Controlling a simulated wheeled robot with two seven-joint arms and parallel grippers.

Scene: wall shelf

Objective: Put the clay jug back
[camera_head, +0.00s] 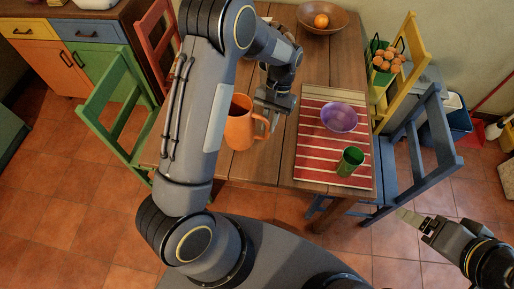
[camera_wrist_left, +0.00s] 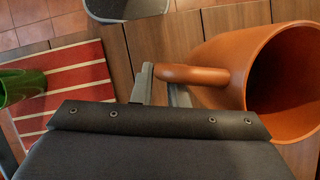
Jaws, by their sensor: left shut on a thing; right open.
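The orange clay jug (camera_head: 239,132) is upright at the near side of the wooden table, partly behind my left arm. In the left wrist view the jug (camera_wrist_left: 228,55) shows its wide mouth at the right. My left gripper (camera_head: 270,108) is at the jug's right side, shut on its handle; its fingers also show around the handle in the left wrist view (camera_wrist_left: 163,88). I cannot tell whether the jug's base touches the table. My right gripper (camera_head: 413,219) is open and empty, off the table at the lower right.
A red striped mat (camera_head: 312,160) right of the jug bears a purple bowl (camera_head: 339,117) and a green cup (camera_head: 350,162). A wooden bowl (camera_head: 322,17) with an orange stands at the far end. Green (camera_head: 108,105), yellow (camera_head: 411,62) and blue (camera_head: 432,135) chairs surround the table.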

